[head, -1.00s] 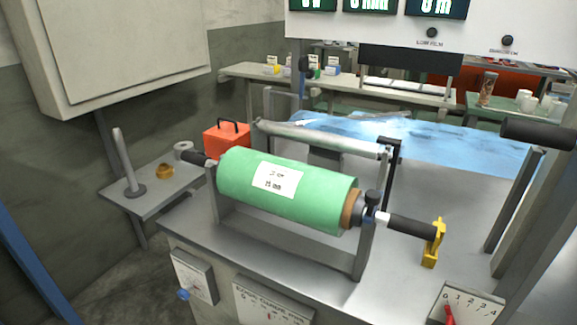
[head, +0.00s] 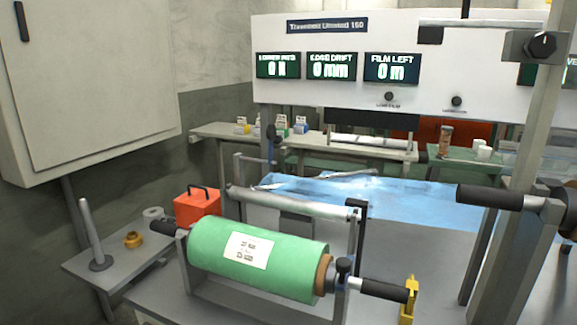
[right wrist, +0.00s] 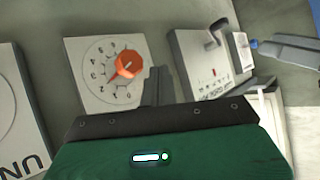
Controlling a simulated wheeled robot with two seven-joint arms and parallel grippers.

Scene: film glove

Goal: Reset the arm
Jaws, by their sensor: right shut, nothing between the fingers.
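My right gripper (right wrist: 158,88) shows in the right wrist view as dark fingers beyond its green housing. It is shut and empty, in front of a panel with an orange dial knob (right wrist: 127,66) on a numbered plate (right wrist: 92,72). The fingertips appear beside this plate; I cannot tell whether they touch it. Neither gripper shows in the head view. A green film roll (head: 258,258) with a white label lies on its shaft between two uprights of the machine.
A side table (head: 82,264) holds a post (head: 91,230), an amber ring (head: 133,240) and a red box (head: 197,206). Blue film (head: 410,198) covers the bed behind the roll. A display board (head: 345,30) hangs above. A lever plate (right wrist: 205,68) is right of the dial.

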